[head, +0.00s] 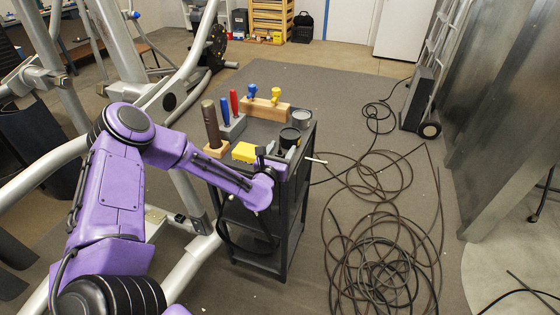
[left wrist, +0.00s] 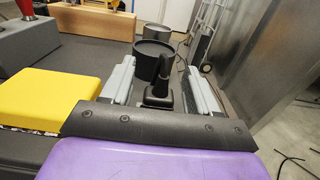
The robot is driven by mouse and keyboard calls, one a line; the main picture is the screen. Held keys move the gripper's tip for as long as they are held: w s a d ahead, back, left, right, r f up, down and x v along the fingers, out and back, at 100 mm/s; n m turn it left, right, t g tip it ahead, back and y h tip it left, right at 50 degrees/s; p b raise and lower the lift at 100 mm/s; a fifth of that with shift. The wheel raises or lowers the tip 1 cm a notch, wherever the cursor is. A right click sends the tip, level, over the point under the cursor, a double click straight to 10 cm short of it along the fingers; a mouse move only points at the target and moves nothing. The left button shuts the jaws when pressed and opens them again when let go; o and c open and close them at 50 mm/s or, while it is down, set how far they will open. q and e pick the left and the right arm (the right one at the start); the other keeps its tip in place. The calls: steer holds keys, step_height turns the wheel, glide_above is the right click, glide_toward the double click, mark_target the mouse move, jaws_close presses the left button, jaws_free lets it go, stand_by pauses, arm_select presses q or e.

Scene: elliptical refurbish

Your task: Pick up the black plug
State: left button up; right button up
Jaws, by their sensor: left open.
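The black plug (left wrist: 160,82) stands upright on the dark top of the small cart (head: 306,158), seen in the left wrist view. It has a wide base and a narrower upper part. My left gripper (left wrist: 158,78) is open, with one grey finger on each side of the plug and gaps showing between. In the head view my left gripper (head: 273,165) is low over the cart's front right part; I cannot clearly tell the plug from the dark gripper parts there. My right gripper is in neither view.
A yellow block (left wrist: 38,98) lies left of the gripper. A black can (left wrist: 152,58) stands just behind the plug, with another container (head: 302,118) beyond. A wooden block (head: 264,110) and blue and red handled tools (head: 234,103) stand farther back. Cables (head: 385,235) cover the floor at right.

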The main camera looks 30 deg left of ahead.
arm_select(q)
steer(key=shift+w+f, duration=0.1)
steer(key=shift+w, duration=0.25)
steer(key=shift+s, duration=0.1)
steer(key=c, duration=1.1)
steer(key=shift+o, duration=0.2)
